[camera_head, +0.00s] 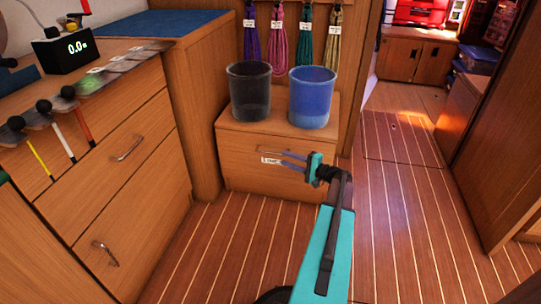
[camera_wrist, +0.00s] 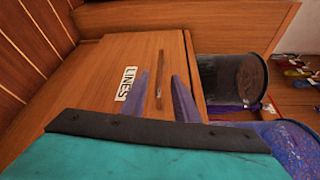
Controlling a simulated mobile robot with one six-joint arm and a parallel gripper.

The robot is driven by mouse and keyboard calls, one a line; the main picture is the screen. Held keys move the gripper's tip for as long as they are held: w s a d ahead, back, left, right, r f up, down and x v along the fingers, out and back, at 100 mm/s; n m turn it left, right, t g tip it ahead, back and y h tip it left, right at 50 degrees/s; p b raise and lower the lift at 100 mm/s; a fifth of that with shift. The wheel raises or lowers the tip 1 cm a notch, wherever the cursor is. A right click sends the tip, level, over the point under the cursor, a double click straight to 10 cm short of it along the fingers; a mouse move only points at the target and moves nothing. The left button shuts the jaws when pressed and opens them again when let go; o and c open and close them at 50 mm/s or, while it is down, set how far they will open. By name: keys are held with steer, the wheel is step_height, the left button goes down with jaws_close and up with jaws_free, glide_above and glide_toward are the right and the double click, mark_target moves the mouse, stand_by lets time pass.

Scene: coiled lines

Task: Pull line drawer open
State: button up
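The line drawer is a wooden front (camera_head: 242,178) in a low cabinet below the two bins, and it looks shut. It carries a white label reading LINES (camera_wrist: 130,83). Beside the label is a slim bar handle (camera_wrist: 160,65); in the head view the handle is mostly hard to make out behind my fingers. My gripper (camera_head: 281,158) is at the drawer front, its fingers pointing at it. In the wrist view my gripper (camera_wrist: 162,88) has its two purple-grey fingers apart, with the handle showing between them. I cannot tell whether either finger touches it.
A dark bin (camera_head: 249,95) and a blue bin (camera_head: 311,100) stand on the cabinet top (camera_head: 280,128). Coiled lines (camera_head: 277,40) hang above them. A larger drawer unit (camera_head: 125,195) stands at the left. The striped floor (camera_head: 215,255) before the drawer looks clear except for my arm.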

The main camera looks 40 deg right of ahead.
mark_target(270, 153)
steer(key=w+b, duration=0.1)
steer(key=w, duration=0.2)
steer(key=w+a+b, duration=0.1)
steer(key=w, duration=0.5)
steer(key=shift+w+a+f+b, duration=0.2)
steer(key=shift+a+f+b, duration=0.1)
steer(key=shift+f+b, duration=0.1)
jaws_close()
